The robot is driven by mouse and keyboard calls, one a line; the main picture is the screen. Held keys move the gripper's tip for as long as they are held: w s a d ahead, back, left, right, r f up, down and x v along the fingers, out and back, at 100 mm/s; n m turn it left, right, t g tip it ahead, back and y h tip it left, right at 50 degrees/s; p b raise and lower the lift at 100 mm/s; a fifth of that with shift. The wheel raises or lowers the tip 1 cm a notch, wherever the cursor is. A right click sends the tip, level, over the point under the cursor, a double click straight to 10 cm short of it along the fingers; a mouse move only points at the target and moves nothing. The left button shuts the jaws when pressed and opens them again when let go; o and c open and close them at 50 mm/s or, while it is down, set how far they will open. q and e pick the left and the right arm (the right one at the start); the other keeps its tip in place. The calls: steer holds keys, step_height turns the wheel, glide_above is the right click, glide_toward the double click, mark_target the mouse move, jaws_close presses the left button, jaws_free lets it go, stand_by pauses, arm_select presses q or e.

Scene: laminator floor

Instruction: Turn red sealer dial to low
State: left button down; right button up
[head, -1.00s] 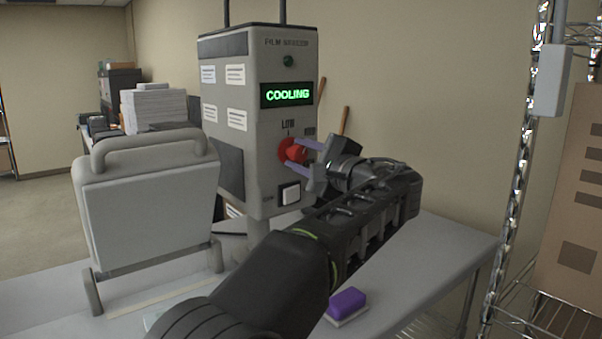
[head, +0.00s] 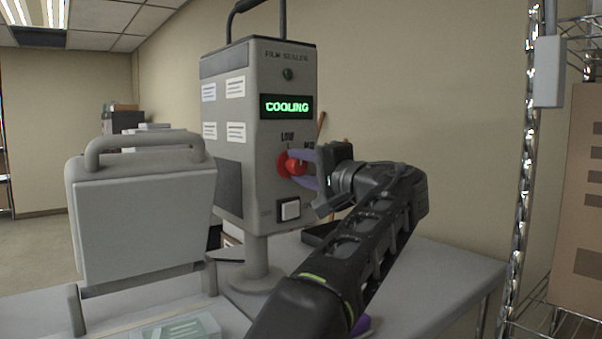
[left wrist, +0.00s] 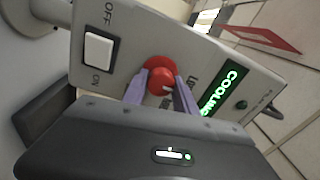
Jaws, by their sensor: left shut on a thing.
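The film sealer (head: 258,230) is a grey box on a post, with a green screen (head: 287,106) reading "COOLING". Its red dial (head: 283,165) sits below the screen, under the printed LOW mark. My left gripper (head: 300,168) has its purple fingers on either side of the dial and is shut on it. In the left wrist view the red dial (left wrist: 160,76) lies between the two fingertips (left wrist: 160,85), with a pale pointer mark near its edge. Which setting the pointer meets is unclear. My right gripper is not in view.
A white rocker switch (head: 290,210) marked OFF and ON sits below the dial. A grey padded panel with a handle (head: 145,220) stands at left on the table (head: 440,275). A wire shelf rack with a cardboard box (head: 575,200) stands at right.

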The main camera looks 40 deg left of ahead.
arm_select(q)
steer(key=shift+r, duration=0.1)
steer(key=c, duration=1)
jaws_free()
steer(key=shift+d, duration=0.1)
steer(key=b+v, duration=0.2)
steer(key=v, duration=0.5)
steer(key=shift+s+d, duration=0.15)
steer(key=shift+d, duration=0.15)
